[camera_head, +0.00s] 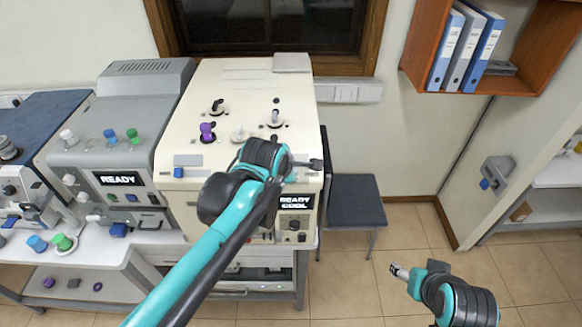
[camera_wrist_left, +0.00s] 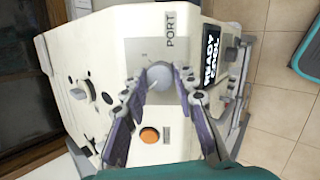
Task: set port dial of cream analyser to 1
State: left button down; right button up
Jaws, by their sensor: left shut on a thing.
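The cream analyser (camera_head: 245,85) stands in the middle of the head view, with a dark display reading READY and COOL on its front. In the left wrist view its PORT label (camera_wrist_left: 170,30) is beside a pale round port dial (camera_wrist_left: 160,78). My left gripper (camera_wrist_left: 161,90) is shut on this dial, one finger on each side. In the head view my left gripper (camera_head: 308,163) is at the analyser's front right, and the dial is hidden. The dial's setting cannot be read. My right gripper (camera_head: 395,270) is over the floor at lower right, away from the analyser; its jaws are too small to judge.
An orange button (camera_wrist_left: 150,135) is close to the left gripper's fingers. Knobs, including a purple one (camera_head: 207,130), stand on the analyser's top. A grey analyser (camera_head: 125,125) stands close on the left. A dark chair (camera_head: 355,200) is on the right, with open floor in front.

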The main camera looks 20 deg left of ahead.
pick_arm(q)
jog(key=shift+n, duration=0.7)
jog(key=c, duration=1.2)
grip_release()
jog(key=v, duration=1.2)
jog(key=shift+s+d+f, duration=0.1)
jog(key=shift+s+f, duration=0.05)
jog(key=shift+f, duration=0.1)
